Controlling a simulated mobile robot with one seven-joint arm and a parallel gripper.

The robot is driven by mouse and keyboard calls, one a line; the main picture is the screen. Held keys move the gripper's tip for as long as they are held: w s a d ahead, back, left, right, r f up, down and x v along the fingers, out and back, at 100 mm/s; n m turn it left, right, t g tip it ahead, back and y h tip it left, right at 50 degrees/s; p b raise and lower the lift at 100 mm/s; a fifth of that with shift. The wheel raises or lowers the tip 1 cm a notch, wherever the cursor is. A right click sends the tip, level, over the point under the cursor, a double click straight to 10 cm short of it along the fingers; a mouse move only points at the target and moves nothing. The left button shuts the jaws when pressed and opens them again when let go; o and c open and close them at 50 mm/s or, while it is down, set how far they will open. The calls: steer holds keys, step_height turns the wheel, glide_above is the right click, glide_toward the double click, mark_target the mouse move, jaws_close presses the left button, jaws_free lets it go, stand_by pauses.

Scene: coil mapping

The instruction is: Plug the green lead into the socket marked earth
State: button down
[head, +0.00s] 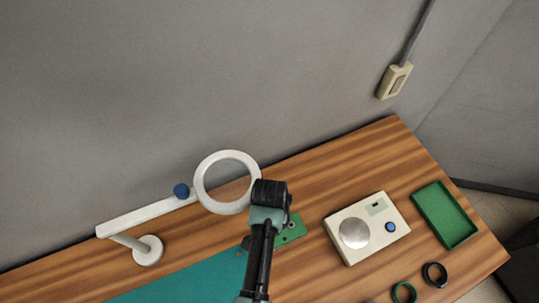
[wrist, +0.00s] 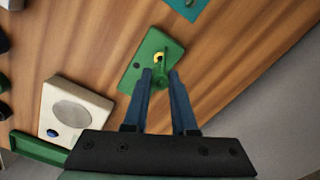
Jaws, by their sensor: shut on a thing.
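A green plate (wrist: 152,44) lies on the wooden bench, with a yellow-ringed socket (wrist: 158,57) and a small dark hole beside it. My gripper (wrist: 161,74) is shut on a slim green piece, the green lead's plug (wrist: 160,82), close to the yellow ring in the wrist view. I cannot tell whether the plug's tip is in the socket or just above it. No marking is readable. In the head view my arm covers most of the plate (head: 292,231), and the fingers are hidden.
A white ring-shaped magnifier lamp (head: 204,187) stands left of my arm. A cream scale (head: 342,217) with a round pan and a green tray (head: 463,238) are to the right. A green ring (head: 396,292) and black ring (head: 427,276) lie in front. A teal mat (head: 190,280) lies front left.

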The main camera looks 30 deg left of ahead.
steer(key=shift+f+b, duration=0.65)
steer(key=shift+f, duration=0.35)
steer(key=shift+f+b, duration=0.7)
steer(key=shift+f, duration=0.35)
stand_by(0.6)
steer(key=c, duration=0.6)
jaws_free()
steer(key=shift+c, duration=0.2)
step_height(320, 180, up, 13)
steer(key=shift+b, duration=0.75)
